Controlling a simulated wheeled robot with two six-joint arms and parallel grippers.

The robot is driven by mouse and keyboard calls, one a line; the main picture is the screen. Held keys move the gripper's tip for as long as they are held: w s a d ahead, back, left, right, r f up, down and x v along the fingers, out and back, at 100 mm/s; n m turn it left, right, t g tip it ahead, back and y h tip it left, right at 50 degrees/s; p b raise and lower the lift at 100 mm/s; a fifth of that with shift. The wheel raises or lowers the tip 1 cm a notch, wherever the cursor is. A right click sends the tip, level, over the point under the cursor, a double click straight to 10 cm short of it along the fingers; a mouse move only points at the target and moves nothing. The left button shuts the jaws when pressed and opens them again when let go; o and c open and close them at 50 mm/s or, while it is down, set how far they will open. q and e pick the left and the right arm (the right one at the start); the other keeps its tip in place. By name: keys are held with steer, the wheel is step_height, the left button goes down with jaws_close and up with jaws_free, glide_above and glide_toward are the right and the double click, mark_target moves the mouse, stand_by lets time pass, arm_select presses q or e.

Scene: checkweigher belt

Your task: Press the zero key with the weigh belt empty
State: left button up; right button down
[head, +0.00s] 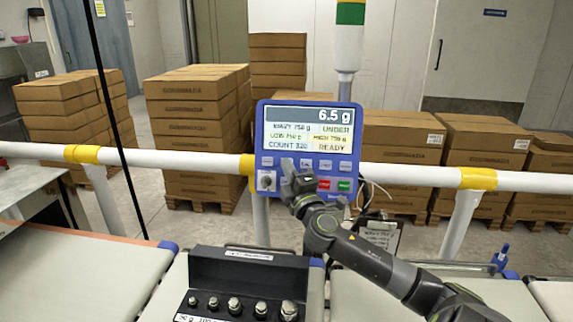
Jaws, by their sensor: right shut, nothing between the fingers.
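The blue checkweigher terminal (309,150) is mounted at the white rail in the middle of the head view. Its screen (308,134) reads 6.5 g, UNDER, COUNT 328 and READY. Below it are a row of pale keys, a red key, a green key and a round knob. My right gripper (289,168) is shut and empty, with its tips in front of the left part of the key row. It hides some keys; I cannot tell whether it touches one. The weigh belt (167,297) shows partly, behind and beside a black weight block. My left gripper is not in view.
The black block (247,272) with several metal weights stands at the front centre. A white rail (408,171) with yellow bands crosses behind the belts. A signal tower (349,40) stands behind the terminal. Stacked cartons (195,130) fill the background. Another belt (70,275) lies left.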

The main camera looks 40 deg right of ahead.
steer(key=shift+w+d, duration=0.1)
stand_by(0.6)
steer(key=shift+s+a+r+p, duration=0.2)
steer(key=shift+s+a+p, duration=0.2)
steer(key=shift+s+a, duration=0.15)
steer(key=shift+a, duration=0.1)
steer(key=shift+s+a+r+p, duration=0.35)
steer(key=shift+s+a+p, duration=0.35)
steer(key=shift+a, duration=0.25)
steer(key=shift+s+a+r+p, duration=0.3)
steer(key=shift+s+a+p, duration=0.3)
steer(key=shift+s+a, duration=0.25)
steer(key=shift+w, duration=0.1)
